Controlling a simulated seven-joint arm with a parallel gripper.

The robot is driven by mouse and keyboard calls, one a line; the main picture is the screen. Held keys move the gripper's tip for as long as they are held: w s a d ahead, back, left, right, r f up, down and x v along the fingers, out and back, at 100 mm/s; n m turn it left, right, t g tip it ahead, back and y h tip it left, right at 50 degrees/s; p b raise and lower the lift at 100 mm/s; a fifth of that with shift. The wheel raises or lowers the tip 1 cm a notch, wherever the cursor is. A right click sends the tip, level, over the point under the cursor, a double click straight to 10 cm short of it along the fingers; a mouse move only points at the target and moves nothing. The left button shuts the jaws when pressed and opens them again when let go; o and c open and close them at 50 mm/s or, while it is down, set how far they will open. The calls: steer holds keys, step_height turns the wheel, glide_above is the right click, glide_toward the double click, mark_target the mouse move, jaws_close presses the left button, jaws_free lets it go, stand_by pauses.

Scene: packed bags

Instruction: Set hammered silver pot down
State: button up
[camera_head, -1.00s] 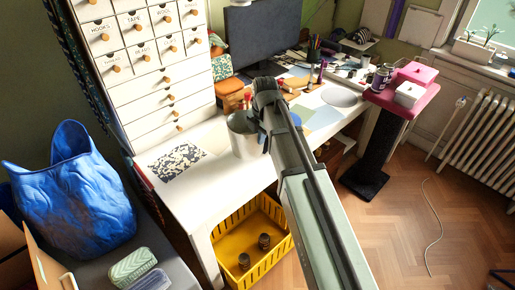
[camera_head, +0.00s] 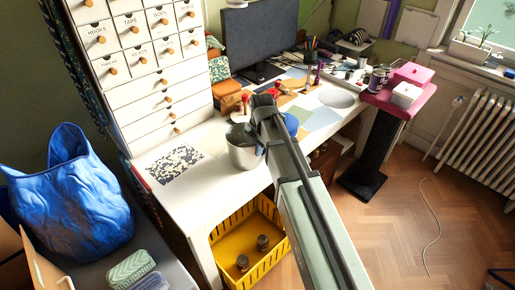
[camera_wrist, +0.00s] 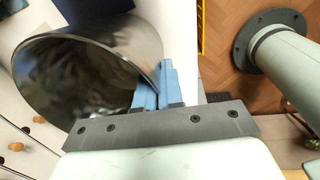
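The hammered silver pot (camera_head: 243,152) is a grey metal vessel, upright or nearly so over the front of the white desk. I cannot tell whether its base touches the desk top. My gripper (camera_wrist: 153,92) is shut on the pot's wall at the rim, with its blue fingers at the pot's right side in the wrist view. There the pot (camera_wrist: 85,70) shows its open mouth and dark, shiny inside. In the head view my arm hides the fingers and part of the pot's right side.
The white desk (camera_head: 205,187) has a speckled black-and-white sheet (camera_head: 174,164) left of the pot. A drawer cabinet (camera_head: 150,100) stands behind left, a monitor (camera_head: 258,40) at the back. A yellow crate (camera_head: 227,252) sits below the desk. A blue bag (camera_head: 75,195) is far left.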

steer(key=o, duration=0.4)
steer(key=r, duration=1.2)
steer(key=shift+s+d+r, duration=0.15)
steer(key=shift+s+d, duration=0.25)
